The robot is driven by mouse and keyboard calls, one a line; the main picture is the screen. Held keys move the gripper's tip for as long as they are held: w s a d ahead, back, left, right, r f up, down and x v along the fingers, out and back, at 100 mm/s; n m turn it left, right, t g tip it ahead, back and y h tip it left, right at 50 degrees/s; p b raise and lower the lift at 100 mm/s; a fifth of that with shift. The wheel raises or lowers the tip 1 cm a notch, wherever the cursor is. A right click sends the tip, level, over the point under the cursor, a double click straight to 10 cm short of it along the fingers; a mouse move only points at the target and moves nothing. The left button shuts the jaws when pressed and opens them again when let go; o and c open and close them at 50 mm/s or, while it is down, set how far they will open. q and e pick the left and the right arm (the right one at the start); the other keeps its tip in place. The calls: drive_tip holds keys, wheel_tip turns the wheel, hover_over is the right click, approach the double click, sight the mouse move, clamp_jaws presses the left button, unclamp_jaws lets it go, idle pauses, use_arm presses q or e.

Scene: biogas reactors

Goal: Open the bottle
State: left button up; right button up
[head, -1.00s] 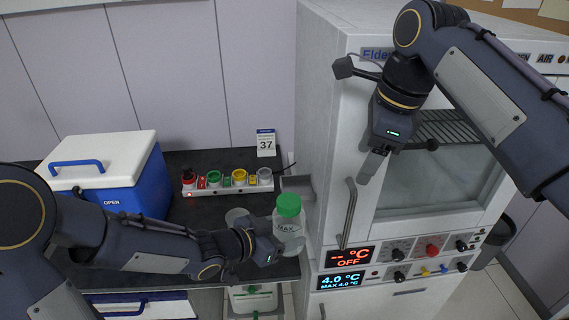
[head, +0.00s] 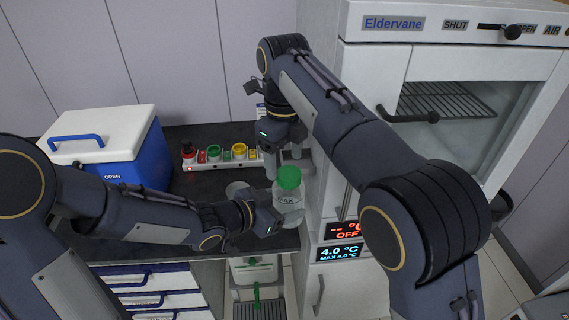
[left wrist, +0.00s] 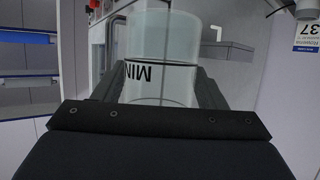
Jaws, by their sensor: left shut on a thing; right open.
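A clear bottle with a green cap (head: 289,178) stands upright near the front right corner of the dark counter, beside the white cabinet. The cap is on the bottle. My left gripper (head: 282,219) is shut on the bottle body (head: 288,200) below the cap. In the left wrist view the clear body (left wrist: 160,70) with a "MIN" mark sits between my fingers, and the cap is out of that view. My right gripper (head: 283,165) is open, pointing down just above and behind the cap; I cannot tell whether it touches it.
The white cabinet (head: 440,65) with displays and knobs stands close on the right. A strip of coloured round holders (head: 225,160) lies behind the bottle. A blue cool box with a white lid (head: 100,135) sits at the left.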

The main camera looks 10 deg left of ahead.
sight(289, 197)
drive_tip(key=shift+f, duration=1.45)
drive_tip(key=shift+c, duration=0.2)
